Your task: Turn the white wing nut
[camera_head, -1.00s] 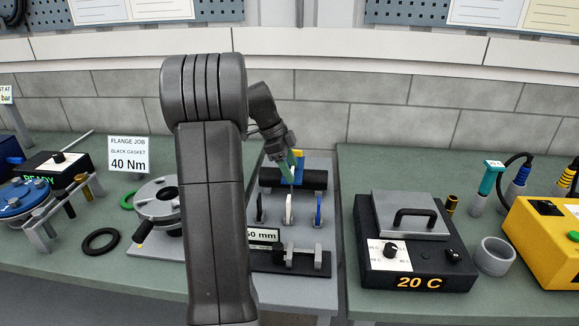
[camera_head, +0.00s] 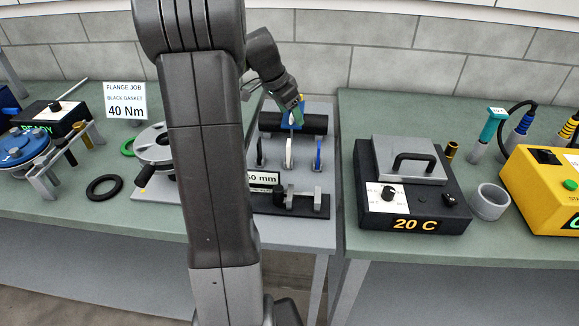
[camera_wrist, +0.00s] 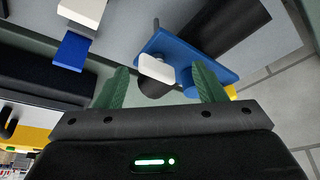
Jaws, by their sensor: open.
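The white wing nut (camera_wrist: 157,69) shows in the wrist view as a small pale plate on a blue bracket (camera_wrist: 185,45). In the head view the bracket (camera_head: 288,108) stands by a black cylinder at the back of the grey board, and the nut is too small to make out surely. My gripper (camera_wrist: 161,68) is open, its two green fingers spread left and right of the nut in the wrist view. I see a gap on each side and no clear contact. The depth between fingertips and nut is hard to tell.
A black cylinder (camera_head: 312,125) lies beside the bracket. A heater box marked 20 C (camera_head: 413,224) is to the right, and a flange (camera_head: 152,148) is to the left. My arm hides part of the board.

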